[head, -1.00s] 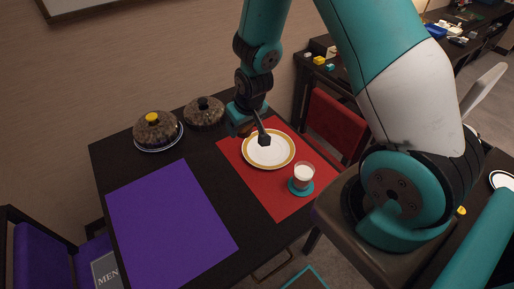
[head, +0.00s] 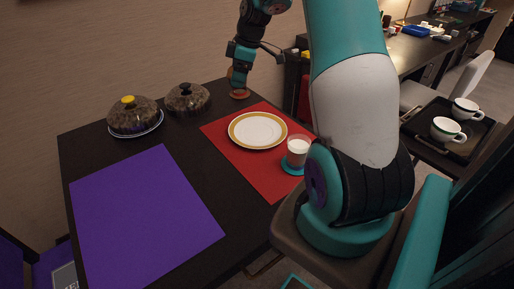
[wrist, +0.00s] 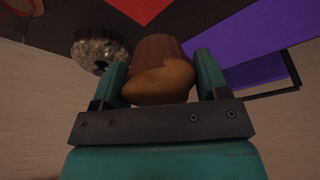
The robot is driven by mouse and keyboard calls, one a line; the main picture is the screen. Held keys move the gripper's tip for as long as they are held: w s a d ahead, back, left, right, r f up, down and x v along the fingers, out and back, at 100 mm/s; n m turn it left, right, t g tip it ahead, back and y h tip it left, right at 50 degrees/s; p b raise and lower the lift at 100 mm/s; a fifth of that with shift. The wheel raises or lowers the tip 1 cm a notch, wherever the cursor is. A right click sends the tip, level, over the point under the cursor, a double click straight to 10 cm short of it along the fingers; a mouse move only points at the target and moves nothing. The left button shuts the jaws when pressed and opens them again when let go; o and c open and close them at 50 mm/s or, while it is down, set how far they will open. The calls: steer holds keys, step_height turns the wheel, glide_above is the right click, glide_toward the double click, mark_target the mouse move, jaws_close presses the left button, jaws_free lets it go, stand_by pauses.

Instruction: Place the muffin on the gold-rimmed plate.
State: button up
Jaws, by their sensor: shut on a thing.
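The muffin (wrist: 160,78), with a brown wrapper and golden top, sits between the two teal fingers of my gripper (wrist: 161,66) in the wrist view. The gripper is shut on it. In the head view my gripper (head: 238,78) is at the back edge of the dark table, behind the plate; the muffin is mostly hidden there. The gold-rimmed plate (head: 257,130) lies empty on the red mat, in front and to the right of the gripper, well apart from it.
A small brown round piece (head: 240,95) lies below the gripper. Two domed dishes (head: 134,114) stand at the back left. A glass (head: 297,150) on a teal coaster is right of the plate. The purple mat (head: 145,220) is bare. A tray with two cups (head: 447,130) is at right.

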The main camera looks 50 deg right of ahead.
steer(key=n+b, duration=0.2)
glide_above(255, 133)
steer(key=shift+g+y, duration=0.3)
steer(key=f, duration=0.9)
steer(key=d+f, duration=0.1)
steer(key=f, duration=0.4)
steer(key=shift+s+f, duration=0.25)
steer(key=shift+s, duration=0.05)
steer(key=shift+f, duration=2.45)
steer(key=shift+f, duration=0.15)
steer(key=o, duration=0.9)
steer(key=shift+o, duration=0.2)
